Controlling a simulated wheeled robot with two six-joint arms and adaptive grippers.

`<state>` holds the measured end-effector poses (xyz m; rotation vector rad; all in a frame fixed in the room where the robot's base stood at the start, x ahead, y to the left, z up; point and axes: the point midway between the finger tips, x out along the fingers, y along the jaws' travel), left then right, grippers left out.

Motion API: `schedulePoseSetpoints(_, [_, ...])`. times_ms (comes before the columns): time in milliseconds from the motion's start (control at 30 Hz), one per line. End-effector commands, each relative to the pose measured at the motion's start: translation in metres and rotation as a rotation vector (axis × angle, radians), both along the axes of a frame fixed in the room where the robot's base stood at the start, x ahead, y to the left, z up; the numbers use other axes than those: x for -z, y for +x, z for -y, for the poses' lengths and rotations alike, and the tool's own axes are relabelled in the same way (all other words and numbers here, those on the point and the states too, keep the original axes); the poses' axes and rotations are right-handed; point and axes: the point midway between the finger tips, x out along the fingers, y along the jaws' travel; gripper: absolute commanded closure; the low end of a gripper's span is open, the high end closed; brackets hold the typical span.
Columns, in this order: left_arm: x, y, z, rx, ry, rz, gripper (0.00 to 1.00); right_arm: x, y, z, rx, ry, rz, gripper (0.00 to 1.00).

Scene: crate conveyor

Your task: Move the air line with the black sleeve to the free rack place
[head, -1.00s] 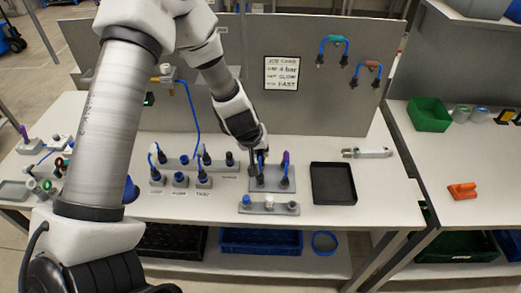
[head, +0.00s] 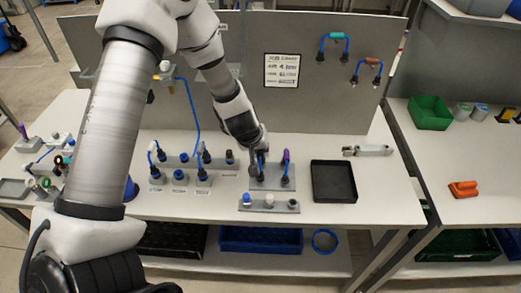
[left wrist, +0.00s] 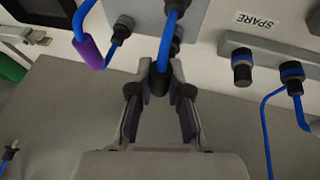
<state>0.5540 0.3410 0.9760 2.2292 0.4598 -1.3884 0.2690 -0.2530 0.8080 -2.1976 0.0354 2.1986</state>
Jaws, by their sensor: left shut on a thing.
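In the head view my left gripper (head: 256,155) reaches down over a grey block (head: 257,183) on the bench. Whether the held plug is seated or free cannot be told. My right gripper is not in view.
A black tray (head: 334,200) lies to the right. A rail beside a SPARE label (left wrist: 259,20) bears dark fittings.

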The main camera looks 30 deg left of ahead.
Motion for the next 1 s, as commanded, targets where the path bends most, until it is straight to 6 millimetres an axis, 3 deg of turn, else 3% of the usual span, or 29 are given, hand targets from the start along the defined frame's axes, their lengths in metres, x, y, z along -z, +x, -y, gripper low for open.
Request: schedulePoseSetpoints(1000, [0.0096, 0.0001, 0.0000, 0.001, 0.000, 0.000, 1.00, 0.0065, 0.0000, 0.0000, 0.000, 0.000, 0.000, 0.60])
